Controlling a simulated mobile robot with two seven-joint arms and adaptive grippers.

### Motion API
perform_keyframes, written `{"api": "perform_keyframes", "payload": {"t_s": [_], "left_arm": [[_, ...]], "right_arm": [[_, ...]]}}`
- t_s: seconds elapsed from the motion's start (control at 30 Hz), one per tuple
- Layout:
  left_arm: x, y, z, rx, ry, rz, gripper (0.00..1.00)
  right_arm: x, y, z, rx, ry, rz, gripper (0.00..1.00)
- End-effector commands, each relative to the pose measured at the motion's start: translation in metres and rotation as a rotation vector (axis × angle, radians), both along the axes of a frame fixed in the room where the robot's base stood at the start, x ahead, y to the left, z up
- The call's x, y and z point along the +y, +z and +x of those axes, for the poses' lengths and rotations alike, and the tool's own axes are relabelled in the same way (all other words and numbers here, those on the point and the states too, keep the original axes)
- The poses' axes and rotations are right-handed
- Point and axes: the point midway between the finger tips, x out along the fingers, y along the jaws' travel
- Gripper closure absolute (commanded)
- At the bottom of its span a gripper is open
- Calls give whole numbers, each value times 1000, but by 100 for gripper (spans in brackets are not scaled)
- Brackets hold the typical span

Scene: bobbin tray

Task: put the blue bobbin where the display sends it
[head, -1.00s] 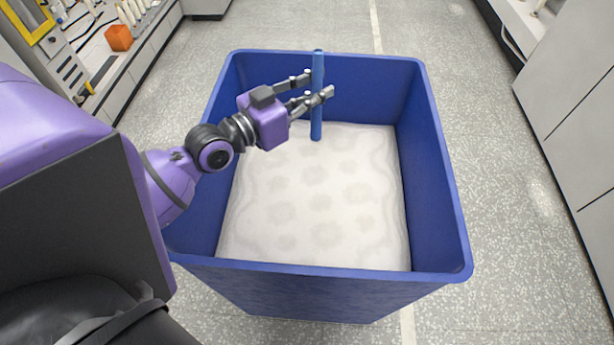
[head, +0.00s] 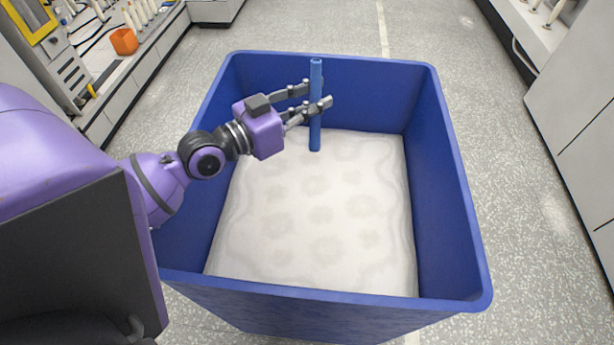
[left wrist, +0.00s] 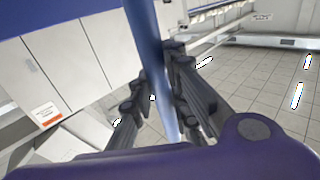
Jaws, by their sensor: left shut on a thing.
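The blue bobbin (head: 316,78) is a slim upright tube in the head view, held above the far part of a large blue bin. My left gripper (head: 318,98) is shut on it around its middle. In the left wrist view the bobbin (left wrist: 148,45) runs between the two fingers (left wrist: 165,95). The bin (head: 448,170) has a pale, cushion-like bottom (head: 310,220) with faint round marks and nothing lying on it. My right gripper is not in view. No display shows.
An orange box (head: 124,41) and several pale pegs (head: 135,18) stand on a bench at the upper left. Cabinets (head: 575,90) line the right side. The speckled floor (head: 330,25) is clear beyond the bin.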

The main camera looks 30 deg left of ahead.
Motion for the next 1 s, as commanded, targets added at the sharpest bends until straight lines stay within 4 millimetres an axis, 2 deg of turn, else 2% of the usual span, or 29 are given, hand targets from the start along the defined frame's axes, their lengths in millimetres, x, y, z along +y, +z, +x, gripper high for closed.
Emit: {"api": "perform_keyframes", "payload": {"t_s": [0.17,0.2,0.33,0.73,0.87,1.0], "left_arm": [[0,2,0,-3,0,0,100],[0,2,0,-3,0,0,81],[0,2,0,-2,0,0,64],[2,1,-4,1,0,3,62],[9,0,-19,3,1,6,62],[19,-1,-43,5,0,8,62]], "right_arm": [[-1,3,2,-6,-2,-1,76],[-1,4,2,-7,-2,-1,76],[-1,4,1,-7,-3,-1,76],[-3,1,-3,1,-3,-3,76],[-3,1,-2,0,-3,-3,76],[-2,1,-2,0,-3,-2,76]]}}
